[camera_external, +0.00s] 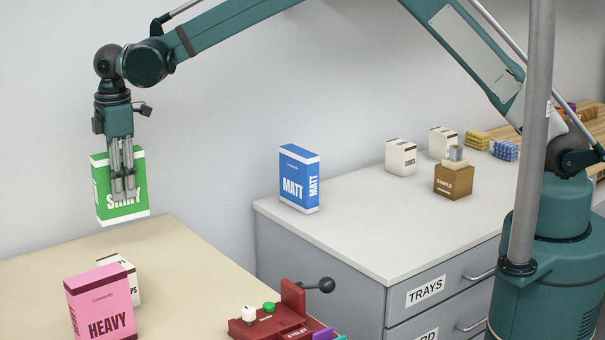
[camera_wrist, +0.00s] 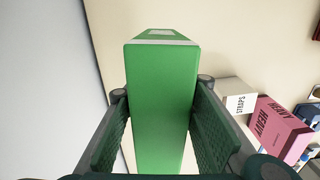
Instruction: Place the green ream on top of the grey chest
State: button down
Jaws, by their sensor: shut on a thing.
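My gripper (camera_external: 124,192) is shut on the green ream (camera_external: 104,208), a green and white box, and holds it upright in the air above the far left of the beige table. In the wrist view the green ream (camera_wrist: 162,100) sits between both finger pads of my gripper (camera_wrist: 160,130). The grey chest (camera_external: 345,222) stands to the right, with a pale top and drawers, one labelled TRAYS. A blue MATT ream (camera_external: 297,182) stands upright on the chest's left end. The chest is not visible in the wrist view.
On the beige table (camera_external: 190,262) are a pink HEAVY ream (camera_external: 100,305), a white box (camera_external: 128,278) behind it and a red eyelet tool (camera_external: 275,320). White cartons (camera_external: 401,158) and a brown SAMPLE box (camera_external: 453,181) stand on the chest. Its top is clear right of the blue ream.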

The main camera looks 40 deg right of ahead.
jog(key=s+d+r+m+b, duration=0.1)
jog(key=s+d+m, duration=0.3)
jog(key=d, duration=1)
jog(key=s+d+r+m+b, duration=0.2)
jog(key=s+d+m, duration=0.25)
jog(key=d, duration=1.05)
jog(key=s+d+r+m+b, duration=0.1)
jog(key=s+d+m, duration=0.3)
jog(key=d, duration=1)
jog(key=w+d+f+m+b, duration=0.1)
jog(key=w+d+f+b, duration=0.2)
jog(key=d, duration=0.5)
jog(key=w+d+f+m+b, duration=0.1)
jog(key=d+f+b, duration=0.1)
jog(key=d+f, duration=0.4)
jog(key=w+d+f+m+b, duration=0.1)
jog(key=w+d+f+b, duration=0.15)
jog(key=d, duration=0.65)
jog(key=w+d+f+m+b, duration=0.2)
jog(key=w, duration=1)
jog(key=shift+w, duration=0.35)
jog(key=shift+d, duration=0.1)
jog(key=shift+f+b, duration=0.8)
jog(key=shift+f, duration=1.65)
jog(key=shift+f, duration=0.15)
